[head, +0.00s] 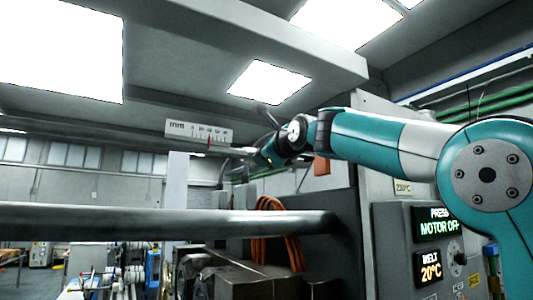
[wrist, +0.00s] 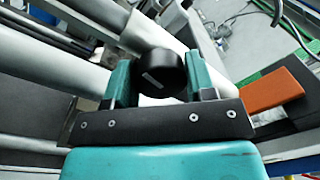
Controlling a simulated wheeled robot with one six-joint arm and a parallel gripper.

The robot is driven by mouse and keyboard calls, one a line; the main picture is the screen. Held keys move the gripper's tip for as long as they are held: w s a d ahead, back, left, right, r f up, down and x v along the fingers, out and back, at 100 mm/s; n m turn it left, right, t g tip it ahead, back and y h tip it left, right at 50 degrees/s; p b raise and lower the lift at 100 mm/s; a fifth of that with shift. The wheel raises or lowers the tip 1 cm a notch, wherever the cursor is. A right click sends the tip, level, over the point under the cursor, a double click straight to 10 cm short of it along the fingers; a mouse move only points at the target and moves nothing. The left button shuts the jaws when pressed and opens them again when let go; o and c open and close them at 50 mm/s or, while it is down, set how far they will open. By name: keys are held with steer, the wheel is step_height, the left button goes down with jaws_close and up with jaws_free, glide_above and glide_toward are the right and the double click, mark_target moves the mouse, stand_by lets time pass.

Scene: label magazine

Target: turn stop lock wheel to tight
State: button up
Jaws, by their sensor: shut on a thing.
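The stop lock wheel (wrist: 165,68) is a black round knob with a short white line on its face, in the middle of the wrist view. My gripper (wrist: 160,82) has its two teal fingers on either side of the wheel, shut on it. In the head view my gripper (head: 262,156) is small and partly hidden by my own wrist, next to a white mm scale (head: 199,132) with a red pointer. I cannot make out the wheel in the head view, and no tight marking is readable.
A thick grey bar (head: 150,221) crosses the head view below my arm. Orange hoses (head: 272,220) hang by the machine. A panel (head: 437,226) reads MOTOR OFF and MELT 20°C. Pale bars (wrist: 75,60) lie left of the wheel, and an orange block (wrist: 274,90) lies right.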

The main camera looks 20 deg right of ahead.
steer(key=shift+m, duration=1.7)
steer(key=o, duration=0.9)
steer(key=shift+d, duration=0.1)
steer(key=s+d+b, duration=0.1)
steer(key=s+b, duration=0.6)
steer(key=s, duration=1)
steer(key=shift+s, duration=0.15)
steer(key=shift+f, duration=0.1)
